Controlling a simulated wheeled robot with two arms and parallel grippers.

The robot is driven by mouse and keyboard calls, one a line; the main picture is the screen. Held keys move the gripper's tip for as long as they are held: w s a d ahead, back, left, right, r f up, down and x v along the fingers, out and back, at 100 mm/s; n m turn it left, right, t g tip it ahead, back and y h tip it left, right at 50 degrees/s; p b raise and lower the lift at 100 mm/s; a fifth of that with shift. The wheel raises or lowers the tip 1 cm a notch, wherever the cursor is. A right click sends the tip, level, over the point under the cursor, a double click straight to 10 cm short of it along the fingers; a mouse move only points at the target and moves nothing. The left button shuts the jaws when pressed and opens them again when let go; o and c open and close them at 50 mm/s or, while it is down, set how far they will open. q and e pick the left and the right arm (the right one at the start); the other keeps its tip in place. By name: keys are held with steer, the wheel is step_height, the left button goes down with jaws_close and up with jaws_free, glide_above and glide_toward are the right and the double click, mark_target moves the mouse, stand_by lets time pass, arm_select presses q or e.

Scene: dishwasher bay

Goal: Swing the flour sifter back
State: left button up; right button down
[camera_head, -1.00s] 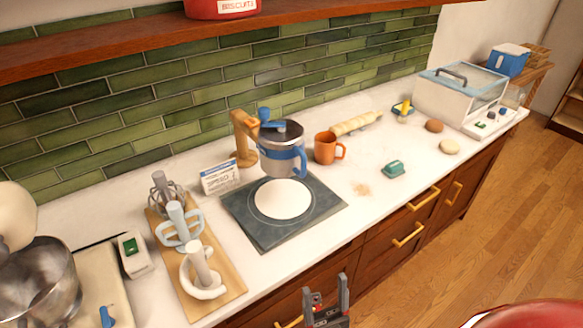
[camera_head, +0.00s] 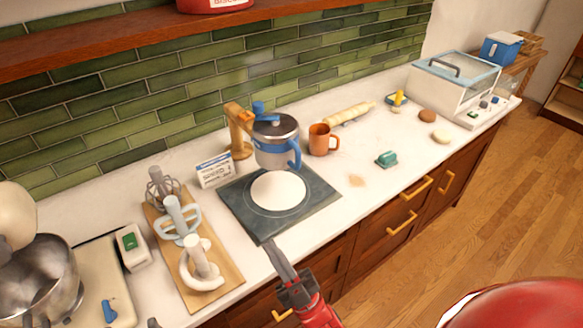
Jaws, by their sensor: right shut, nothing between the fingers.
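The flour sifter (camera_head: 275,143) is a steel cup with a blue band, a blue side handle and a blue crank on top. It hangs from a wooden post with an arm (camera_head: 238,130), over the back part of a dark slate mat (camera_head: 252,222). A round white patch of flour (camera_head: 278,190) lies on the mat in front of and below the sifter. My right gripper (camera_head: 271,246) is shut and empty, its fingertips at the front edge of the mat, well apart from the sifter. My left gripper is not in view.
An orange mug (camera_head: 320,140) stands close to the right of the sifter. A small card sign (camera_head: 215,170) stands at its left. A wooden board (camera_head: 215,273) with mixer tools lies left of the mat. The counter front right of the mat is mostly clear.

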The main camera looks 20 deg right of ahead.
steer(key=w+a+f+n+g+h+p, duration=0.3)
steer(key=w+f+g+h+p, duration=0.15)
steer(key=w+h, duration=0.35)
steer(key=d+r+g+h+p, duration=0.1)
steer(key=d+r+h, duration=0.1)
steer(key=d+h, duration=0.2)
steer(key=w+d+r+m+g+h+p, duration=0.1)
steer(key=d+r+h, duration=0.1)
steer(key=d+h, duration=0.3)
steer(key=shift+r, duration=0.25)
steer(key=shift+w+a, duration=0.1)
steer(key=shift+w, duration=0.05)
